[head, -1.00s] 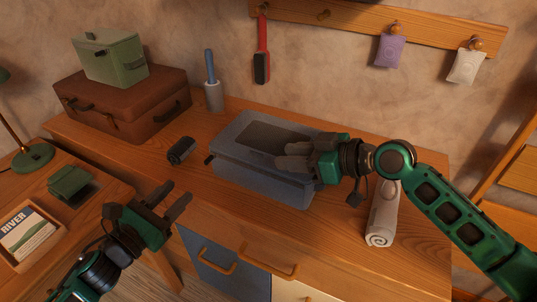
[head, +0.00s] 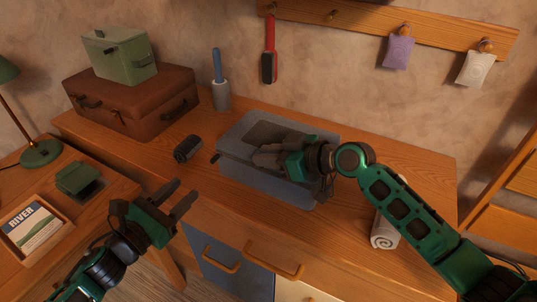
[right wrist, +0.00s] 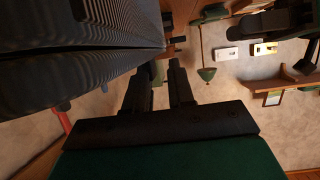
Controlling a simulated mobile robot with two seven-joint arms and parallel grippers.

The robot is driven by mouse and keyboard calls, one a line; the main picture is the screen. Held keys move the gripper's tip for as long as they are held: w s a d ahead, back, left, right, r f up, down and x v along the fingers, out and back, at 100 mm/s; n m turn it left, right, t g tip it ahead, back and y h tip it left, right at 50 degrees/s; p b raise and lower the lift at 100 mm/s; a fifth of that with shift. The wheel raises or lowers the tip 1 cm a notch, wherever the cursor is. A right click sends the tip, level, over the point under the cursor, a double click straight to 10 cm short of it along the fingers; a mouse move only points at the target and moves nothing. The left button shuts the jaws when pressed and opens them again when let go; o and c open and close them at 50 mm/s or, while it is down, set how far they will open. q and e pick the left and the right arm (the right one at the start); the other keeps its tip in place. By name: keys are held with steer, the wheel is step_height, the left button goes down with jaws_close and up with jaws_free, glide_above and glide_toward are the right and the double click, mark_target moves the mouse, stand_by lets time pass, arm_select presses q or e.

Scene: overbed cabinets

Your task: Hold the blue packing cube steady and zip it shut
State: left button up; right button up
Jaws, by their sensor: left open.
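The blue packing cube (head: 235,169) lies on the wooden desk in the head view, with a darker panel on its top. A small dark tab (head: 214,158) sticks out at its left corner; I take it for the zip pull. My right gripper (head: 260,154) is over the cube's top and hides part of it. In the right wrist view its fingers (right wrist: 161,75) stand apart with nothing seen between them. A dark ribbed surface, seemingly the cube (right wrist: 70,75), is close on the left there. My left gripper (head: 186,189) is open and empty, in front of and left of the cube.
A dark roll (head: 187,148) lies left of the cube, and a rolled white towel (head: 386,230) is to the right under my right arm. A brown suitcase (head: 130,110) with a green box (head: 125,58) stands at the back left.

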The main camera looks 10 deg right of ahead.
jaws_close()
stand_by(0.3)
steer(key=shift+o, duration=1.2)
jaws_free()
steer(key=shift+c, duration=0.3)
jaws_close()
